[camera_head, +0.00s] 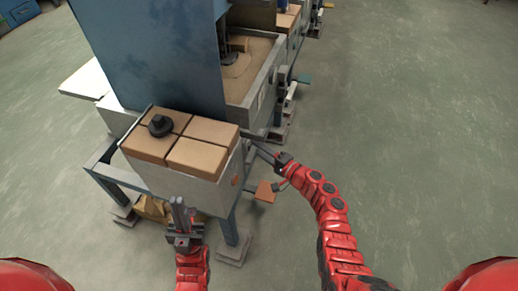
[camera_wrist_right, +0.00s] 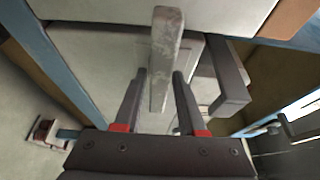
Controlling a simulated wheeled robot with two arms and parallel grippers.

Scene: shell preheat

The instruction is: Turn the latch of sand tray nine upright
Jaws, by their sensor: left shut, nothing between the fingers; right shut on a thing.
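A worn light-grey bar (camera_wrist_right: 166,45), which looks like the latch, stands lengthwise in the right wrist view. My right gripper (camera_wrist_right: 160,88) is shut on it, with a dark finger on each side. In the head view my right gripper (camera_head: 262,149) reaches in beside the front right corner of the sand tray (camera_head: 255,93); the latch is too small to make out there. No number is readable on the tray. My left gripper (camera_head: 181,207) is shut and empty, in front of the box with brown blocks.
A grey box (camera_head: 185,183) with brown blocks and a black knob (camera_head: 160,125) stands on a blue frame before a tall blue column (camera_head: 160,50). An orange plate (camera_head: 265,191) sticks out below my right gripper. The floor to the right is clear.

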